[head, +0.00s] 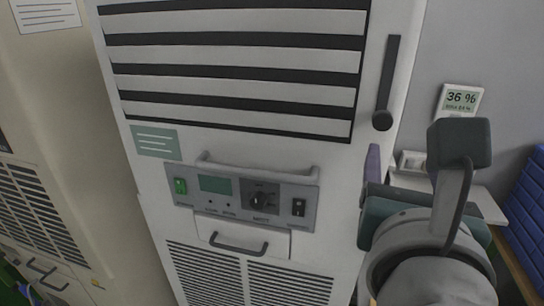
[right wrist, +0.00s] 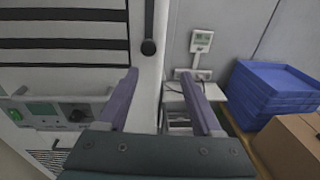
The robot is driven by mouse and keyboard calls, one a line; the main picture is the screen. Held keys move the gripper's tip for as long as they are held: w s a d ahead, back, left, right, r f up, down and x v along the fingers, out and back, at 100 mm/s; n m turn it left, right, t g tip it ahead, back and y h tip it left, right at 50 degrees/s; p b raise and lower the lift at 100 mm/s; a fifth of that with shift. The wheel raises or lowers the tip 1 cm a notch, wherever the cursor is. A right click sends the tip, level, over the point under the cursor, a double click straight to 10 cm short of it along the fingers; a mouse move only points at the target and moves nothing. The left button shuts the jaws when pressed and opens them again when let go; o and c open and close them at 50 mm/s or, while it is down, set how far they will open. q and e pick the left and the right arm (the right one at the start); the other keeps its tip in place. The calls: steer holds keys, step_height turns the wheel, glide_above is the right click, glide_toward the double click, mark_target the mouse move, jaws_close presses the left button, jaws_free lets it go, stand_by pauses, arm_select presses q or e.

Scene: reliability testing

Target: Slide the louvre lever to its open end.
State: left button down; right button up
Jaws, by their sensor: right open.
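The louvre lever is a dark round knob (head: 382,120) at the lower end of a dark vertical slot (head: 390,75), to the right of the white louvre slats (head: 240,50) on the cabinet front. Dark gaps show between the slats. In the right wrist view the knob (right wrist: 149,47) is above and between my fingers, apart from them. My right gripper (right wrist: 165,80) is open and empty, its purple fingers spread. In the head view it is below the knob, near the cabinet's right edge, with one purple finger (head: 373,163) showing. My left gripper is out of view.
The cabinet has a control panel (head: 245,195) and a handle (head: 258,172) below the louvres. A humidity display (head: 460,100) hangs on the wall behind my right arm. Blue stacked trays (right wrist: 270,95) and a cardboard box (right wrist: 292,140) stand at the right.

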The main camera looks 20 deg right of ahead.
mark_target(383, 122)
steer(key=w+d, duration=0.1)
steer(key=w, duration=0.1)
steer(key=w+d+n+p, duration=0.1)
steer(key=w, duration=0.2)
steer(key=w+d+n+t+p, duration=0.1)
steer(key=w, duration=0.1)
steer(key=shift+w+d+r, duration=0.1)
steer(key=shift+w+r, duration=0.2)
steer(key=shift+w, duration=0.05)
steer(key=shift+w+d+f, duration=0.1)
steer(key=shift+w+d, duration=0.25)
steer(key=shift+w, duration=0.15)
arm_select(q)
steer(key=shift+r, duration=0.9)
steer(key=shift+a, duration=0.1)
arm_select(e)
steer(key=c, duration=0.6)
jaws_close()
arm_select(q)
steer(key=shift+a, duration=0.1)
